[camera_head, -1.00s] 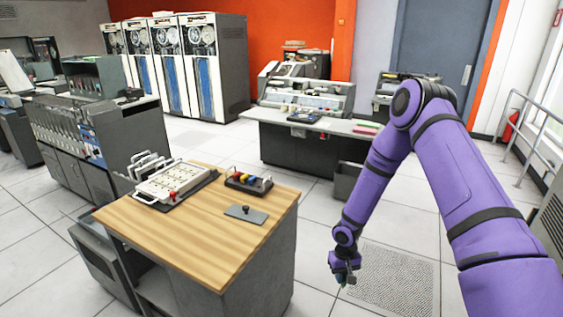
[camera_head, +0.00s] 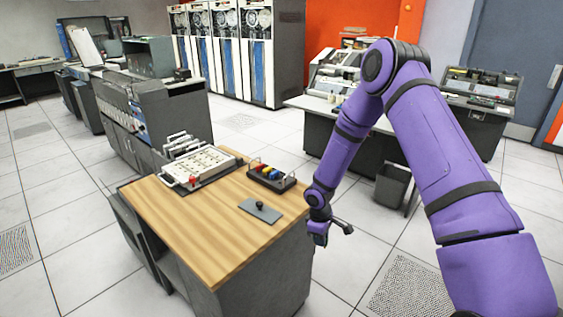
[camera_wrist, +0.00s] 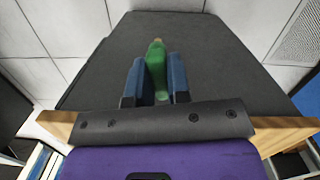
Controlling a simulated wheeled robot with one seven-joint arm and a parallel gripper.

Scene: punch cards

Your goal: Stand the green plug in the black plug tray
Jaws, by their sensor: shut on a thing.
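My gripper (camera_wrist: 157,75) is shut on the green plug (camera_wrist: 156,52), which shows between the two blue fingers in the wrist view. In the head view my gripper (camera_head: 319,235) is just right of the wooden-topped table, beside its edge, and the plug cannot be made out there. The black plug tray (camera_head: 284,187) stands on the table's far right part, left of and beyond my gripper. Red, yellow and blue plugs stand in it.
A grey plate with a black knob (camera_head: 260,209) lies on the table (camera_head: 205,230) in front of the tray. A white panel with a red knob (camera_head: 200,164) is at the back left. The table's front is bare. A bin (camera_head: 392,187) stands on the floor behind my arm.

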